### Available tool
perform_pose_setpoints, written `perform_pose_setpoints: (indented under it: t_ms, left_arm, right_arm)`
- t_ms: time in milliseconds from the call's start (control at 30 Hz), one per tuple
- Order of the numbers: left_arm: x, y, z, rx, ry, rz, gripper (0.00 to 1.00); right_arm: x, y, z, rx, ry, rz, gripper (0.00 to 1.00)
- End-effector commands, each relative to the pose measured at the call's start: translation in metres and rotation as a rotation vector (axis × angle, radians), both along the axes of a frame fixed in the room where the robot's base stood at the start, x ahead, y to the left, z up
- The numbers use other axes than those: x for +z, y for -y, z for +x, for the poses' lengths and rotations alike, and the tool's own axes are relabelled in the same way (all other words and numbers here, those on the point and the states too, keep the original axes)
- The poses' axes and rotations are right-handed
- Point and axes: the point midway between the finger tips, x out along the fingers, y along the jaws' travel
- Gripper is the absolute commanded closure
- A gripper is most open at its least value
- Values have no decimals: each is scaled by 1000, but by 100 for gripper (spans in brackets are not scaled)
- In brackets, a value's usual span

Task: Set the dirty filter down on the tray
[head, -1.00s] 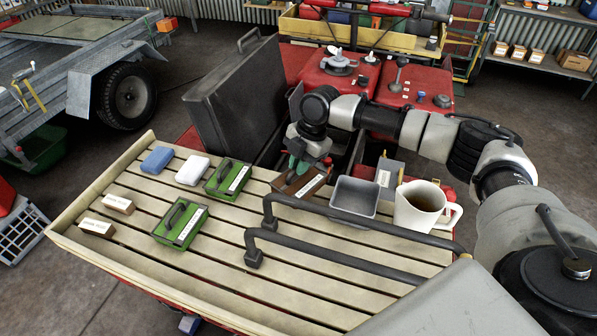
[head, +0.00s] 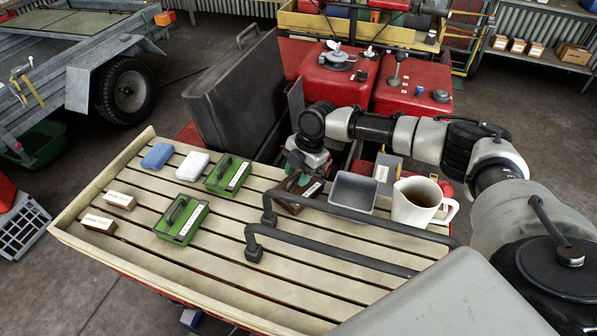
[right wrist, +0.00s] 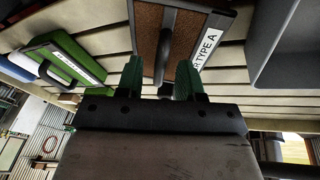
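The dirty filter (head: 291,207) is a dark-framed block with a brown face, a dark bar handle and a white label. It is on the slatted tray (head: 205,256), behind the black rails and left of the grey bin. My right gripper (head: 294,181) is right over it. In the right wrist view its green fingers (right wrist: 160,75) stand on either side of the filter's handle (right wrist: 166,45), with gaps visible, so it looks open. The filter's underside contact with the slats is hidden. My left gripper is in neither view.
Two green-framed filters (head: 181,220), a blue and a white block, and two small labelled boxes (head: 119,200) stand on the left. The grey bin (head: 353,191) and a white jug (head: 416,203) stand right. Black rails (head: 340,254) cross the front. The front left slats are clear.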

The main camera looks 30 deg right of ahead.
Motion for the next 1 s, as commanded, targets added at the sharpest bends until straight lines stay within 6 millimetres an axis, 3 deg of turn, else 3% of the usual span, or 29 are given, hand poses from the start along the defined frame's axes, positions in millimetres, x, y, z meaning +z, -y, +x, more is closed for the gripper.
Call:
perform_pose_setpoints:
  t_ms: [267, 700, 1000]
  left_arm:
    - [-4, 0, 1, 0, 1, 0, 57]
    - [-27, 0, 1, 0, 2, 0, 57]
    - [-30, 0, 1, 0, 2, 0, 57]
  right_arm:
    - [10, 3, 0, -1, 3, 2, 63]
    - [93, 27, -4, 0, 3, 0, 63]
    - [116, 33, -5, 1, 1, 1, 63]
